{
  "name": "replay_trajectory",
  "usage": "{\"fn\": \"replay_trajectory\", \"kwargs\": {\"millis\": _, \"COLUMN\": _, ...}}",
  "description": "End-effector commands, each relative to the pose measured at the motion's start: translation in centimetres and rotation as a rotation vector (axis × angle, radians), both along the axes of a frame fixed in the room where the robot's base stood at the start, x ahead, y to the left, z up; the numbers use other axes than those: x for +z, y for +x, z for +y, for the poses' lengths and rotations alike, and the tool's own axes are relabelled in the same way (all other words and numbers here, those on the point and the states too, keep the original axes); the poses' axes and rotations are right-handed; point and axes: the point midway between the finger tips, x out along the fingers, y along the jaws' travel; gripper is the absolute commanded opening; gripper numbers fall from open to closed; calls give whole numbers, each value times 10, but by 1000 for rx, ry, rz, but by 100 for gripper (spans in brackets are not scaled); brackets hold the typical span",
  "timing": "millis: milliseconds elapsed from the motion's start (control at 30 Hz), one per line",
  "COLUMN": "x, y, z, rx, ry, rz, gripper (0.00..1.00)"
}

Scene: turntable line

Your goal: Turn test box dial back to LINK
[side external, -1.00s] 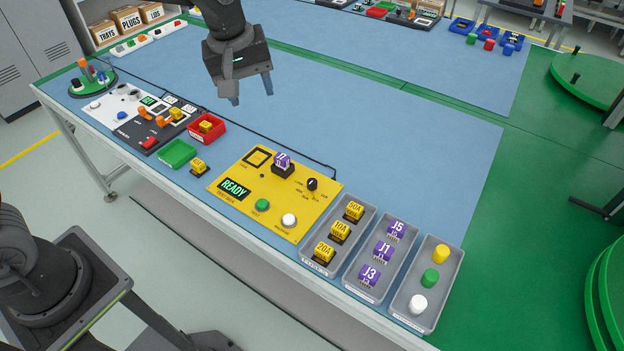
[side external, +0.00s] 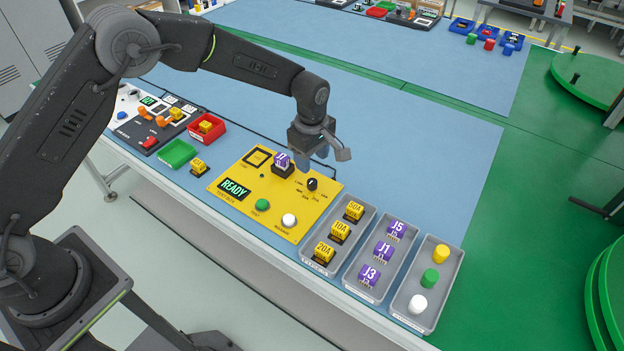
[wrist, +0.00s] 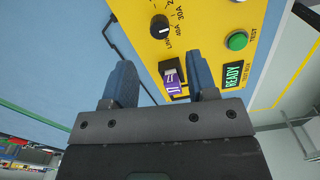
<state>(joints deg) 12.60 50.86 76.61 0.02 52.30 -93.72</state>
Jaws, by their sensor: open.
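The yellow test box (side external: 240,205) lies on the blue mat, with a green READY display (side external: 233,189). Its black dial (side external: 312,184) is at the upper right of the panel; in the wrist view the dial (wrist: 160,26) carries a white pointer line, and marks LINK, 40A and 30A are around it. Its exact setting is hard to read. A purple plug (side external: 282,160) sits in a black socket on the box. My gripper (side external: 315,151) is open and empty above the box's far edge, apart from the dial. In the wrist view the plug (wrist: 172,82) shows between the fingers.
Green (side external: 262,205) and white (side external: 289,220) buttons are on the box's front. Grey trays of yellow fuses (side external: 330,262), purple plugs (side external: 358,288) and coloured caps (side external: 453,290) stand right. Red (side external: 222,131) and green (side external: 178,153) bins stand left. The mat behind the box is clear.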

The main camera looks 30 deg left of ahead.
Motion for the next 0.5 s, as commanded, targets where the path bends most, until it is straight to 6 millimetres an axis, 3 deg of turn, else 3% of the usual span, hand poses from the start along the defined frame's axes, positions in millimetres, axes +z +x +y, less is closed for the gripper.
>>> {"fn": "replay_trajectory", "kwargs": {"millis": 200, "x": -45, "y": 0, "z": 0, "rx": -1, "ry": 0, "rz": 2, "gripper": 53}}
{"fn": "replay_trajectory", "kwargs": {"millis": 500, "x": -78, "y": 0, "z": 0, "rx": -1, "ry": 0, "rz": -1, "gripper": 53}}
